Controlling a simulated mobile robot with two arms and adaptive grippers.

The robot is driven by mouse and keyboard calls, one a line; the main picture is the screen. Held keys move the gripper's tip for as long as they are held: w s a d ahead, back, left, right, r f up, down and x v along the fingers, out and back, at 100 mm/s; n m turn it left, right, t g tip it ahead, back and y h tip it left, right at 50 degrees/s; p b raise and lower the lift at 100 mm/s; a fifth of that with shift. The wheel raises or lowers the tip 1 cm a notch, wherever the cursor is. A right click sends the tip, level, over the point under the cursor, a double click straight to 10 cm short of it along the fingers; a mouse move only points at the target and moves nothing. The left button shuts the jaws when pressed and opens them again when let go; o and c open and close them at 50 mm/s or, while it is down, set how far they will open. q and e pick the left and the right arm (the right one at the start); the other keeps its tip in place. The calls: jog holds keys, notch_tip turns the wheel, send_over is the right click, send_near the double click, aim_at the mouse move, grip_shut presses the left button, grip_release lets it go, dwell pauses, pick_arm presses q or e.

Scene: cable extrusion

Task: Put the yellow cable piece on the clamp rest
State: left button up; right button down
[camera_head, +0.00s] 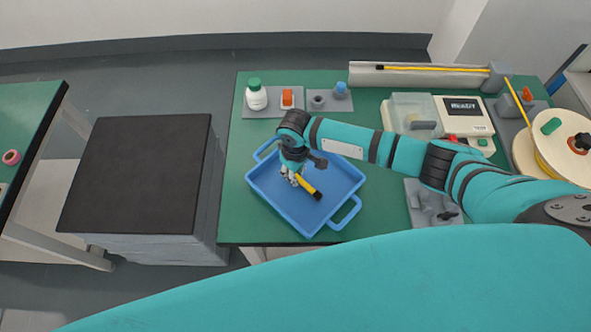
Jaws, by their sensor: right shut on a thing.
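The yellow cable piece (307,186) is short, with a black end pointing down and to the right. My right gripper (296,181) is shut on it, over the inside of the blue tray (336,180). The gripper hides the upper left end of the piece, and I cannot tell whether the piece touches the tray floor. A grey fixture (424,201) with a black part, which may be the clamp rest, sits right of the tray, partly behind my right arm. My left gripper is not in view.
A white bottle with a green cap (257,96) and an orange item (287,98) stand on a grey mat at the back. A measuring device (463,115), a long channel with yellow cable (430,69) and a cable spool (562,145) are further right. Green table shows left of the tray.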

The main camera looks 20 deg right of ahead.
jog(key=shift+s+f, duration=0.1)
jog(key=shift+f, duration=0.15)
jog(key=c, duration=1.2)
grip_release()
jog(key=shift+c, duration=0.2)
